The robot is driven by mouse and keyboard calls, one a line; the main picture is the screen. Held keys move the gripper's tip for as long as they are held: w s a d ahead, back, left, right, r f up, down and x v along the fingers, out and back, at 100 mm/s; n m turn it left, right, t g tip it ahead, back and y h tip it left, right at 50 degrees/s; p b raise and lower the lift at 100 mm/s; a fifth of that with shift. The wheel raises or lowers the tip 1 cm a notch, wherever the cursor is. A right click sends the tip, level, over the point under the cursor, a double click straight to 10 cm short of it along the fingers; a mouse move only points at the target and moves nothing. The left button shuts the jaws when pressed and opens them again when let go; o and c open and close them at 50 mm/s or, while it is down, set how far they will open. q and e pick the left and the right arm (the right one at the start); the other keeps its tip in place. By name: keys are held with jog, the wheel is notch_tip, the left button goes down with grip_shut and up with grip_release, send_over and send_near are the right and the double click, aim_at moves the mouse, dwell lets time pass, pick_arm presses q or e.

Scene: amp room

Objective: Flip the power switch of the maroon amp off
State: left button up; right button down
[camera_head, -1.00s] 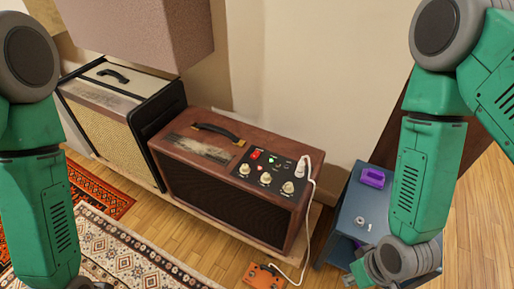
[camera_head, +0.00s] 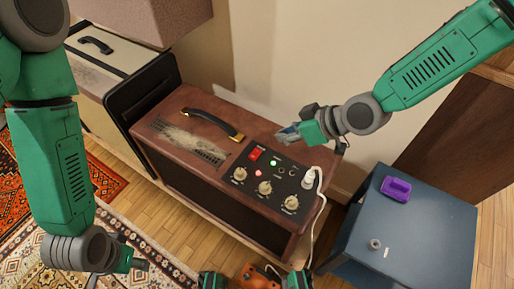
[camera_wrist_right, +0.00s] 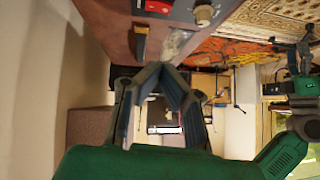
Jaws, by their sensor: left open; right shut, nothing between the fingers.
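The maroon amp (camera_head: 185,125) stands on a low wooden base, with its black control panel (camera_head: 285,172) on top. A red rocker switch (camera_head: 256,153) sits at the panel's upper left, beside a lit green light (camera_head: 274,162). A red light (camera_head: 258,173) also glows. My right gripper (camera_head: 284,134) is shut and empty, just behind and to the right of the red switch, apparently above the amp's back edge. In the right wrist view, the red switch (camera_wrist_right: 158,6) is cut by the top edge, beyond the fingers (camera_wrist_right: 170,75). My left gripper (camera_head: 136,263) is low over the rug, fingers hardly visible.
A white plug and cable (camera_head: 309,178) rise from the panel's right end, near several knobs (camera_head: 264,188). The carry handle (camera_head: 212,123) stands left of the switch. A cream amp (camera_head: 95,75) is at left. A blue cabinet (camera_head: 350,250) with a purple object (camera_head: 396,189) is at right.

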jog(key=d, duration=0.1)
jog(key=b, duration=0.4)
send_over(253, 155)
jog(key=d, duration=0.1)
jog(key=f, duration=0.7)
jog(key=shift+s+d+f, duration=0.1)
jog(key=shift+s+f, duration=0.1)
jog(key=shift+f, duration=0.1)
notch_tip(253, 155, down, 2)
jog(key=shift+s+d+f, duration=0.15)
jog(key=shift+f, duration=0.1)
jog(key=shift+f+b, duration=0.35)
jog(key=shift+f, duration=0.1)
pick_arm(q)
jog(key=f, duration=0.4)
jog(key=shift+d+f, duration=0.25)
jog(key=shift+f, duration=0.05)
jog(key=shift+s, duration=0.1)
pick_arm(e)
jog(key=shift+s+f, duration=0.2)
jog(key=shift+f, duration=0.1)
jog(key=shift+w, duration=0.15)
